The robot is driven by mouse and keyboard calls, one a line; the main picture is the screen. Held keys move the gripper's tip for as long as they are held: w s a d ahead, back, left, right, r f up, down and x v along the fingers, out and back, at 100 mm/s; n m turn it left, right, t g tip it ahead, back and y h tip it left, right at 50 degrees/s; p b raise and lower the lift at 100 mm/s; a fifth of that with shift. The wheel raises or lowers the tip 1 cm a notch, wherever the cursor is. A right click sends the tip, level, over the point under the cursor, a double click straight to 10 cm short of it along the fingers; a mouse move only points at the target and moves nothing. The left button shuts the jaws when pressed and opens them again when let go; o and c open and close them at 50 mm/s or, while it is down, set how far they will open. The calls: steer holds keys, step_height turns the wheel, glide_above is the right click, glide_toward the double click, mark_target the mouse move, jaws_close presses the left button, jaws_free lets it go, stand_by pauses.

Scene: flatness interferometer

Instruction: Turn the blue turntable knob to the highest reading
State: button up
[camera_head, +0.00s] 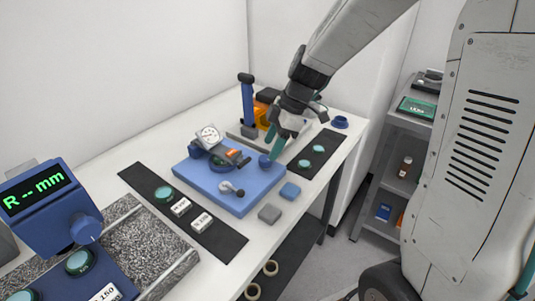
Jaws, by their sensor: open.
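A blue block-shaped base (240,201) sits on the white table with a dial gauge (207,137) and a small stage on it. A round blue knob (265,161) stands near the base's right corner; I take it to be the turntable knob. My gripper (272,152) is open, with its teal fingers pointing down right at this knob. I cannot tell whether they touch it or stand around it. The blue readout box shows "R -- mm" on its display (34,193), and it has its own larger blue knob (86,229).
Black mats lie left (224,239) and right (325,143) of the base, with teal discs on them. A blue post (247,103) and an orange part stand behind. A grey shelf (405,122) stands to the right.

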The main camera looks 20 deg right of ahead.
mark_target(265, 158)
steer(key=x, duration=0.4)
steer(key=c, duration=1)
steer(key=shift+o, duration=0.2)
steer(key=shift+m, duration=0.3)
steer(key=m+t, duration=0.1)
steer(key=m, duration=0.1)
steer(key=m+t+h, duration=0.1)
steer(key=m, duration=0.2)
steer(key=shift+s+a, duration=0.1)
steer(key=shift+s, duration=0.05)
steer(key=m+h, duration=0.1)
steer(key=m, duration=0.2)
steer(key=m+t+h, duration=0.1)
steer(key=m, duration=0.2)
steer(key=shift+a, duration=0.1)
